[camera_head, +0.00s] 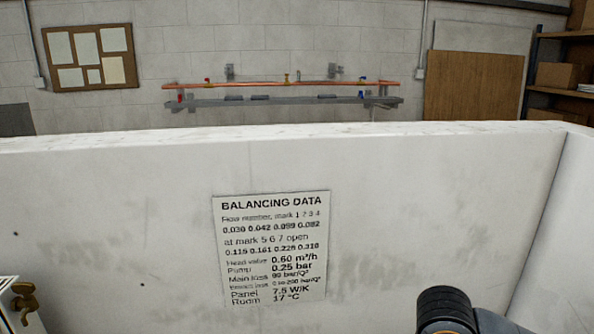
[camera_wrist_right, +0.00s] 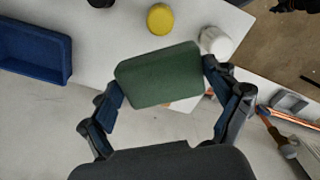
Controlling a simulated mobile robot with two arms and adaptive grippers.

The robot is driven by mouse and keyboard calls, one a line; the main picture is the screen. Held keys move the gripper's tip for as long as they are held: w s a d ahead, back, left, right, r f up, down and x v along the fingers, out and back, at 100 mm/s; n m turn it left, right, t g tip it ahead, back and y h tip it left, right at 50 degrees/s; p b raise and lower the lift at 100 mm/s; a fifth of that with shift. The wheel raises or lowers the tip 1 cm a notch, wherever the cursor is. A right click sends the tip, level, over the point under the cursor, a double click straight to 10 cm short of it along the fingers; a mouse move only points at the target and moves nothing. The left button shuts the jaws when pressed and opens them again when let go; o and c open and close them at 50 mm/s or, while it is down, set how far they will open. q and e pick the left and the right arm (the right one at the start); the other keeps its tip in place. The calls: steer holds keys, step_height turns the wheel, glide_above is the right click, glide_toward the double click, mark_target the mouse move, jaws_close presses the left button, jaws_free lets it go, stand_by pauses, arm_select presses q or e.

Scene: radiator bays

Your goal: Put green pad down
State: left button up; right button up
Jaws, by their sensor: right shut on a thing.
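The green pad (camera_wrist_right: 160,76) is a flat, rounded rectangle in the right wrist view. My right gripper (camera_wrist_right: 165,90) is shut on it, with one finger at its left edge and one at its right edge. The pad is above the edge of a white surface (camera_wrist_right: 107,38); I cannot tell how far above. In the head view only part of my right arm (camera_head: 447,310) shows at the bottom right, and the pad is out of that view. My left gripper is in neither view.
A blue tray (camera_wrist_right: 35,50), a yellow round thing (camera_wrist_right: 160,18) and a white cylinder (camera_wrist_right: 215,41) are near the pad. Copper pipe and a tool lie at the right wrist view's right. A white partition (camera_head: 130,220) with a balancing data sheet (camera_head: 271,248) stands ahead.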

steer(key=m, duration=0.5)
steer(key=shift+s+d+r, duration=0.2)
steer(key=shift+s+d, duration=0.1)
steer(key=shift+s, duration=0.05)
steer(key=m, duration=0.3)
steer(key=shift+s+d+m, duration=0.1)
steer(key=shift+s+m, duration=0.15)
steer(key=shift+m, duration=0.15)
steer(key=shift+w+f+n+p, duration=0.1)
steer(key=shift+f+n+p, duration=0.25)
steer(key=shift+n, duration=0.15)
steer(key=shift+w+f, duration=0.15)
steer(key=shift+w, duration=0.05)
steer(key=w+d+f, duration=0.2)
steer(key=w, duration=0.1)
steer(key=w+d+f, duration=0.1)
steer(key=w+f, duration=0.2)
steer(key=w, duration=0.1)
steer(key=w+d+f, duration=0.2)
steer(key=w+f, duration=0.1)
steer(key=w, duration=0.1)
steer(key=shift+w+d+f, duration=0.1)
steer(key=shift+d+f, duration=0.15)
steer(key=shift+d, duration=0.05)
steer(key=shift+w+d+f, duration=0.2)
steer(key=shift+w+f, duration=0.2)
steer(key=shift+f, duration=0.15)
steer(key=shift+w+f+p, duration=0.1)
steer(key=shift+f+p, duration=0.5)
steer(key=shift+f, duration=1.05)
